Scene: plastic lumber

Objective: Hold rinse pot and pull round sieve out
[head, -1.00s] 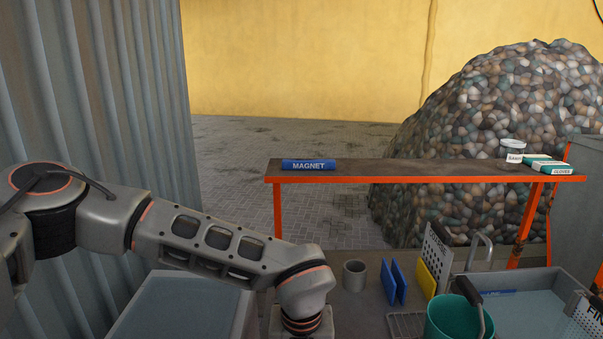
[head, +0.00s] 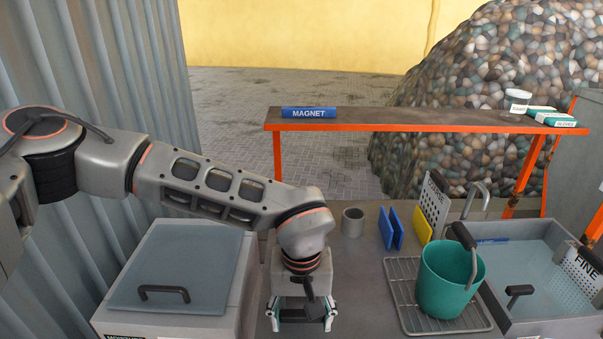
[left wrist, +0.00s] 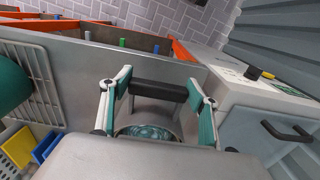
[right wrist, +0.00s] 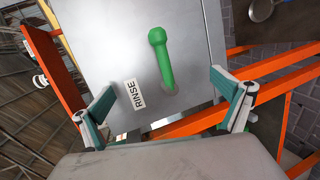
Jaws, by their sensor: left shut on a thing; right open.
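My left gripper (head: 300,316) points down over the grey worktop at the bottom of the head view. In the left wrist view its fingers (left wrist: 160,100) are shut on a black handle (left wrist: 158,90). Below the handle is a round grey opening with speckled teal inside (left wrist: 150,131); I cannot tell sieve from pot there. My right gripper (right wrist: 165,108) is open and empty. It faces a grey panel (right wrist: 110,45) with a green handle (right wrist: 161,60) and a label (right wrist: 135,94) reading RINSE. The right gripper does not show in the head view.
A teal bucket (head: 448,283) stands on a wire rack (head: 408,296) at right, beside a basin (head: 530,255). A lidded grey box (head: 180,265) stands left of my left gripper. A grey cup (head: 352,222) and blue plates (head: 390,229) stand behind. An orange-legged shelf (head: 420,121) spans the back.

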